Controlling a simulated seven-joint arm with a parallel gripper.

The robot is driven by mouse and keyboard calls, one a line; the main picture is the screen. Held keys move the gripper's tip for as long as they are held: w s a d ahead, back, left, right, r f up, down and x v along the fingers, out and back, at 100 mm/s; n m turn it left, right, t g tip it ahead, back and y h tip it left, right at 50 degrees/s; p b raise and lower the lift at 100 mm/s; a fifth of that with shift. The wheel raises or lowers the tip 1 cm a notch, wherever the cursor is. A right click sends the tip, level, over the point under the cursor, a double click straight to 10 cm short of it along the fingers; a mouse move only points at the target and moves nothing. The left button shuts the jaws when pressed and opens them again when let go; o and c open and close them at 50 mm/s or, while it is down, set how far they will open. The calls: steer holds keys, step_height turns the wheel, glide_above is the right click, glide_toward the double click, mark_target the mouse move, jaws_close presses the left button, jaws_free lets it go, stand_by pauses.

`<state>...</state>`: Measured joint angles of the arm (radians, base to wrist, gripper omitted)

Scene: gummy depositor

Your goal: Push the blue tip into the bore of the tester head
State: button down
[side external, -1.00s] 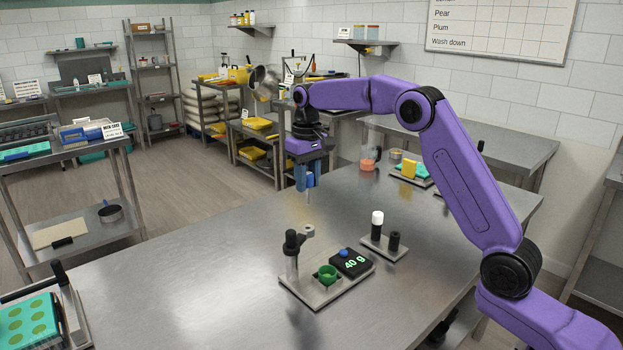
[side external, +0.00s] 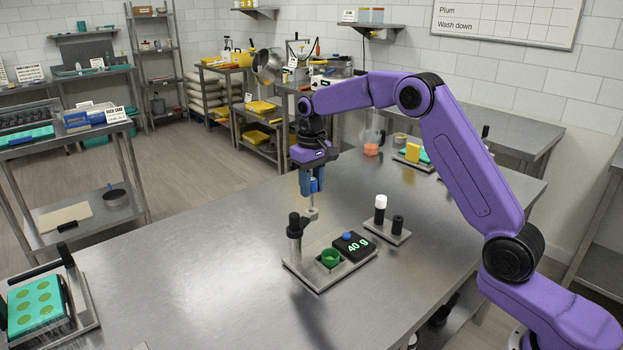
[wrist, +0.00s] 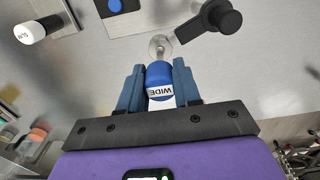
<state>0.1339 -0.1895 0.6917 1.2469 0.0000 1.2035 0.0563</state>
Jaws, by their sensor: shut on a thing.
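The blue tip (wrist: 159,72), with a white band reading "WIDE", is held between the two blue fingers of my gripper (wrist: 158,85). In the side external view my gripper (side external: 312,182) points down over the tester head (side external: 312,214), a small grey ring beside a black-topped post (side external: 295,224). The tip's narrow pale lower end meets the ring there. In the wrist view the ring (wrist: 160,47) is just beyond the tip, in line with it. The bore is mostly hidden, so I cannot tell how far the end is inside.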

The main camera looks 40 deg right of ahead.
mark_target(312, 208)
steer(key=shift+f, duration=0.25)
stand_by(0.4)
steer(key=shift+f, duration=2.85)
stand_by(0.4)
steer(key=shift+r, duration=0.1)
stand_by(0.3)
steer(key=shift+r, duration=2.9)
steer(key=shift+f, duration=0.4)
steer(key=shift+f, duration=1.5)
